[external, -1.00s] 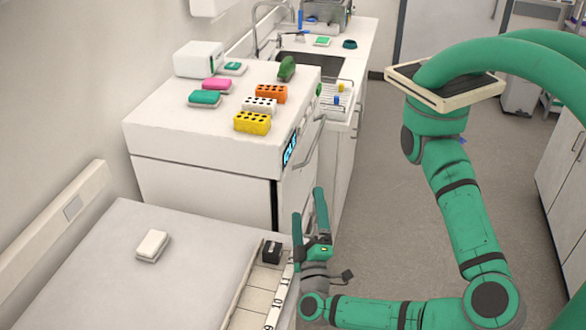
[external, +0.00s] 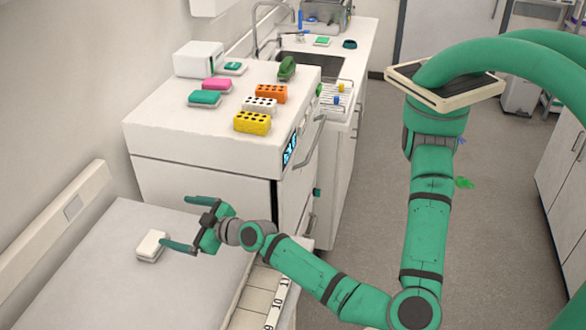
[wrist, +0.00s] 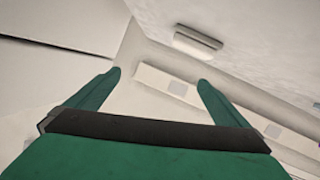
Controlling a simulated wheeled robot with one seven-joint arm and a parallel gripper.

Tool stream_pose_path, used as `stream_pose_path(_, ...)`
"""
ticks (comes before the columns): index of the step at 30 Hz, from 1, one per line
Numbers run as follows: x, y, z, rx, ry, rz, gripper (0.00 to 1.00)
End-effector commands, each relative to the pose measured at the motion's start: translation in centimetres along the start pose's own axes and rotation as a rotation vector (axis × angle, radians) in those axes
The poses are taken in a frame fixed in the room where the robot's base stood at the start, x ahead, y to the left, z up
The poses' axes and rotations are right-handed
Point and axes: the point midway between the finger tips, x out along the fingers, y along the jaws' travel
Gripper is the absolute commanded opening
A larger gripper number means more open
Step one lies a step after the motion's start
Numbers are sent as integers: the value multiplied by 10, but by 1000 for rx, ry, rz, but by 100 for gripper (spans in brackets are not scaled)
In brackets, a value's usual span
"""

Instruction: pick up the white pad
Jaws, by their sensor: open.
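The white pad (external: 151,244) lies flat on the light grey worktop at lower left in the external view. It is a small block, white above and greyer below. My gripper (external: 175,221) is above the worktop, to the right of the pad, with its fingers pointing left. The jaws are spread and empty. The nearer fingertip appears right beside the pad's right edge; I cannot tell whether they touch. In the wrist view both green fingers (wrist: 160,76) stand apart with nothing between them. I cannot make out the pad surely in that view.
A white cabinet behind my gripper bears an orange block (external: 271,94), a white block (external: 260,106), a yellow block (external: 252,122), a pink pad (external: 217,84) and a teal pad (external: 205,98). A wall rail (external: 60,225) runs left of the worktop. The worktop around the pad is clear.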

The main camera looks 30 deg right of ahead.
Motion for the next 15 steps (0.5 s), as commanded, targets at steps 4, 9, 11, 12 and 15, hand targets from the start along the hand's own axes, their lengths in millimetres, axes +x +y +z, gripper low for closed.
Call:
stream_pose_path(4,12,-16,13,114,-99,-121,100)
stream_pose_path(9,14,-28,23,188,-179,-195,100)
stream_pose_path(11,14,-30,25,201,-192,-205,100)
stream_pose_path(12,16,-31,26,205,-198,-209,100)
stream_pose_path(15,26,-34,28,208,-202,-212,100)
